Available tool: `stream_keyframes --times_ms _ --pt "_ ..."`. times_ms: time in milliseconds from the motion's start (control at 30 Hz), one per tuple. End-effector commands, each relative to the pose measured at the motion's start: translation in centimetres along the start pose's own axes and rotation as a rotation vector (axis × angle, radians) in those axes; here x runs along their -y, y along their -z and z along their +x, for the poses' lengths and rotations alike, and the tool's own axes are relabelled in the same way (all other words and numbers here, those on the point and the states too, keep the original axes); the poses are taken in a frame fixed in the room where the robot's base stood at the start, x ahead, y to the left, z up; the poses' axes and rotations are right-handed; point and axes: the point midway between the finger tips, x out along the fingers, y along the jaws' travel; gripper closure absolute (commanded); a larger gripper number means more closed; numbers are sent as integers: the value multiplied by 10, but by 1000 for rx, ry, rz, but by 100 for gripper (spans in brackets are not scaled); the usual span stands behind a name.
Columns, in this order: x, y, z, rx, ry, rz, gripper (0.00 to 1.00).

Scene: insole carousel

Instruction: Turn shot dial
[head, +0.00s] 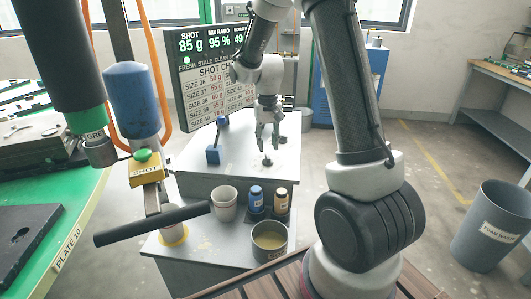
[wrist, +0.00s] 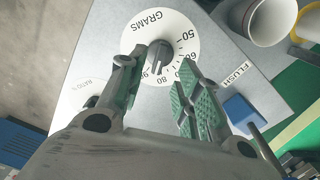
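The shot dial is a dark round knob (wrist: 159,60) on a white disc marked GRAMS (wrist: 150,24) in the wrist view, with numbers from 50 up to 90. Its lower side faces the 80 and 90 marks. In the head view, the dark knob (head: 267,161) shows on the grey cabinet top, below my gripper (head: 268,142). In the wrist view my gripper (wrist: 160,72) is open, its green-padded fingers apart on either side of the knob's lower side; contact cannot be told. The display board (head: 214,75) reads SHOT 85 g and MIX RATIO 95 %, above a shot chart by size.
A blue FLUSH lever (wrist: 240,110) stands right of the dial in the wrist view. A RATIO dial (wrist: 91,101) lies left, partly hidden. In front stand cups (head: 224,203), small bottles (head: 256,199) and a pot (head: 269,240). A yellow SHOT button box (head: 147,169) hangs at left.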

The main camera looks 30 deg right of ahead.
Motion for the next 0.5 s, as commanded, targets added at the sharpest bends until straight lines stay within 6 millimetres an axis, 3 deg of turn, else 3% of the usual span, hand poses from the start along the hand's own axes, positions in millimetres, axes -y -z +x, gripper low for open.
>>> stream_keyframes --times_ms 200,500 --pt "0 0 35 3 -1 -1 66" --pt "0 0 49 -1 0 -1 66"
